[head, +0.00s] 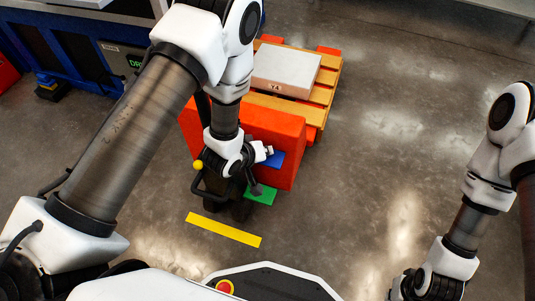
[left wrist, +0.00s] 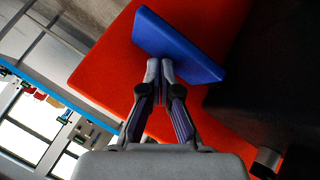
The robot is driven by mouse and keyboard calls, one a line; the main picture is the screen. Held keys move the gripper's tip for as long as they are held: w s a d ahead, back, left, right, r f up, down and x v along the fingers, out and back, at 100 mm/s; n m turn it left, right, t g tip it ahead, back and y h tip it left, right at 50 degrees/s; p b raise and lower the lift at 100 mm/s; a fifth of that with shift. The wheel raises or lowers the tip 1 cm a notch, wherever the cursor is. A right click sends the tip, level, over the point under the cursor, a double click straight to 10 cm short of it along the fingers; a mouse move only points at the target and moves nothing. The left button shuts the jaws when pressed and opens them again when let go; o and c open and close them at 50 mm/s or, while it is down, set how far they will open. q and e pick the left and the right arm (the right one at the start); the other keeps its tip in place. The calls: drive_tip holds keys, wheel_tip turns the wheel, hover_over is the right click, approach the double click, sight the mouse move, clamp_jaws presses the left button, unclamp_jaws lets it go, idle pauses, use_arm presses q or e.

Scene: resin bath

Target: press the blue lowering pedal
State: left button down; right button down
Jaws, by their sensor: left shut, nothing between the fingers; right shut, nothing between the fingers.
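The blue pedal (head: 274,160) sticks out low on the near side of the orange-red lift body (head: 258,126). It also shows in the left wrist view as a tilted blue plate (left wrist: 178,45) against the red surface. My left gripper (head: 267,151) is shut and empty, right at the blue pedal. In the left wrist view its closed fingertips (left wrist: 160,66) overlap the pedal's lower edge; I cannot tell whether they touch it. A green pedal (head: 263,196) sits just below the blue one. Only my right arm's lower part shows at the bottom right; its fingertips are out of frame.
A wooden pallet (head: 323,96) with a grey block (head: 287,70) rests on the red forks behind the lift body. A yellow floor strip (head: 222,230) lies in front. Blue machinery (head: 75,52) stands at the upper left. The floor to the right is clear.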

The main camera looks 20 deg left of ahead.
use_arm(q)
drive_tip(key=shift+f+b, duration=0.3)
drive_tip(key=shift+f, duration=0.65)
idle(0.6)
drive_tip(key=shift+r+p, duration=1.7)
drive_tip(key=shift+p, duration=0.25)
wheel_tip(320, 180, up, 5)
drive_tip(key=p, duration=0.5)
drive_tip(key=shift+r, duration=0.1)
